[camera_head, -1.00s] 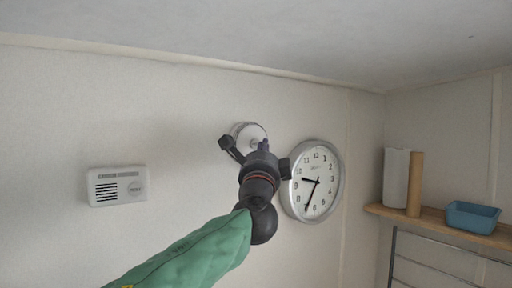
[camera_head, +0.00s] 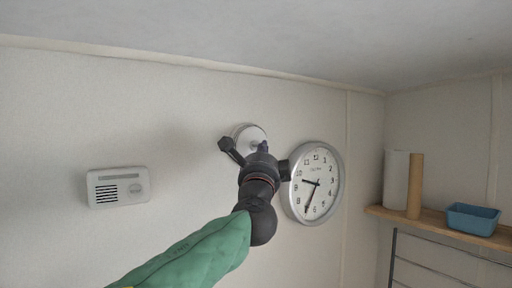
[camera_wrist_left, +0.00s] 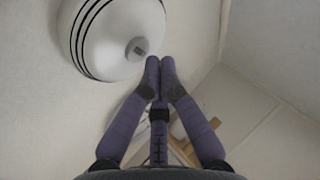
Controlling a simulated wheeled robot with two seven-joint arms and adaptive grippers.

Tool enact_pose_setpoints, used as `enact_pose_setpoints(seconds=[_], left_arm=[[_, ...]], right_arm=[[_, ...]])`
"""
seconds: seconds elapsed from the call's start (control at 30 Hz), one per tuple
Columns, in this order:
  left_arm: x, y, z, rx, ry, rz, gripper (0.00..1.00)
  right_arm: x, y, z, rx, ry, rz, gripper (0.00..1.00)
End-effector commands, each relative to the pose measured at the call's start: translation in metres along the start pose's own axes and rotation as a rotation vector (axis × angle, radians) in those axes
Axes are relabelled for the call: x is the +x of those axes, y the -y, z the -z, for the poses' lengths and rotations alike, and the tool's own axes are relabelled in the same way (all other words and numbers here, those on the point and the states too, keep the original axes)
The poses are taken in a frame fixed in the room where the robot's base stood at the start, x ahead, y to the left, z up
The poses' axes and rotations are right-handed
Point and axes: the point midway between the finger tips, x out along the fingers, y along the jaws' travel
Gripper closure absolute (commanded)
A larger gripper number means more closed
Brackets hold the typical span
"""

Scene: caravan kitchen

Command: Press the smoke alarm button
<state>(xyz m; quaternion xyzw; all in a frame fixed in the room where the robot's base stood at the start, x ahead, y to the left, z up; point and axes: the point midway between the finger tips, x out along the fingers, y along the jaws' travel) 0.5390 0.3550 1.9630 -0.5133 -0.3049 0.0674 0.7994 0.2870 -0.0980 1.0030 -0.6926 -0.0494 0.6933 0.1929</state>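The round white smoke alarm (camera_head: 247,132) is on the wall, partly hidden behind my left gripper in the head view. In the left wrist view the alarm (camera_wrist_left: 110,35) is a white dome with dark rings, and a small grey button (camera_wrist_left: 137,48) stands out on it. My left gripper (camera_head: 262,147) points at the wall in front of the alarm. Its purple fingers (camera_wrist_left: 160,64) are together with nothing between them. In the wrist view the tips appear just right of and below the button; I cannot tell whether they touch the alarm. My right gripper is not in view.
A wall clock (camera_head: 316,182) hangs close to the right of my left gripper. A white vented box (camera_head: 118,187) is on the wall at left. A wooden shelf (camera_head: 440,224) at right holds a paper roll (camera_head: 396,178) and a blue tub (camera_head: 472,218). The ceiling is above.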

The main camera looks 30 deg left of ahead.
Motion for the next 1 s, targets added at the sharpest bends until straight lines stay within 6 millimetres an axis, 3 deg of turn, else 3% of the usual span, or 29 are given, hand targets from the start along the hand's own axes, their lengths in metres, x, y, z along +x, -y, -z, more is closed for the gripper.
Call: enact_pose_setpoints(seconds=[1.0], left_arm=[[0.0063, -0.0042, -0.0046, 0.001, 0.0, 0.0, 1.0]], right_arm=[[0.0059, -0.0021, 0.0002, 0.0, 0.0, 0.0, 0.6]])
